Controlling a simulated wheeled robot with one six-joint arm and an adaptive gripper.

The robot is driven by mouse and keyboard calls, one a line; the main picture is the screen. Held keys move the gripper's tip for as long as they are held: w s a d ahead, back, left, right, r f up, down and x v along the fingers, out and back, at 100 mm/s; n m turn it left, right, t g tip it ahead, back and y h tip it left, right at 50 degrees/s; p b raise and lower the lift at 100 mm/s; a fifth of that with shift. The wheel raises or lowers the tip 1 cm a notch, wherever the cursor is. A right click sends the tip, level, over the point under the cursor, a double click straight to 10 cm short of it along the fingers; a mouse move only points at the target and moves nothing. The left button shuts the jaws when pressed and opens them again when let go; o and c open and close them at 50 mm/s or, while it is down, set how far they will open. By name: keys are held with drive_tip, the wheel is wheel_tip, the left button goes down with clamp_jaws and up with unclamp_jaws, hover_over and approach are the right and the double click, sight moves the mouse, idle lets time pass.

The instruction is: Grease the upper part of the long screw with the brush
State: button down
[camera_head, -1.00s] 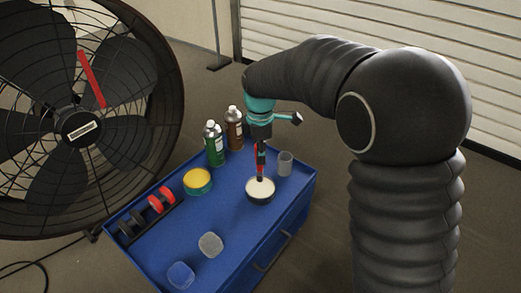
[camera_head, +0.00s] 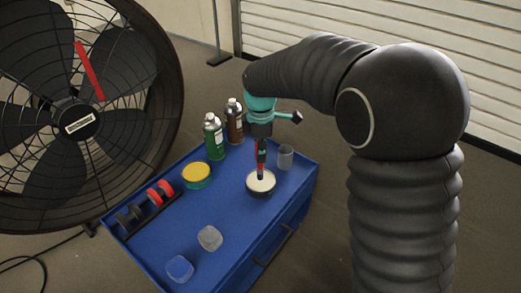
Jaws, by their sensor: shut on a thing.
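My gripper (camera_head: 261,147) points straight down over the blue cart and is shut on the brush (camera_head: 261,165), of which a red and dark part shows. The brush's lower end is at a round dark tin with a pale cream filling (camera_head: 263,180). Whether the tip is dipped in or just above the filling is too small to tell. I cannot make out the long screw in this view.
The blue cart top (camera_head: 228,212) also holds a green can (camera_head: 213,137), a brown can (camera_head: 234,121), a yellow-topped tin (camera_head: 196,175), a grey cup (camera_head: 285,158), a rack with red and black rings (camera_head: 146,206) and two small containers (camera_head: 209,238). A large fan (camera_head: 80,122) stands left.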

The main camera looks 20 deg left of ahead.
drive_tip(key=shift+f, duration=0.6)
idle(1.6)
drive_tip(key=shift+r+p, duration=2.7)
drive_tip(key=shift+r, duration=0.9)
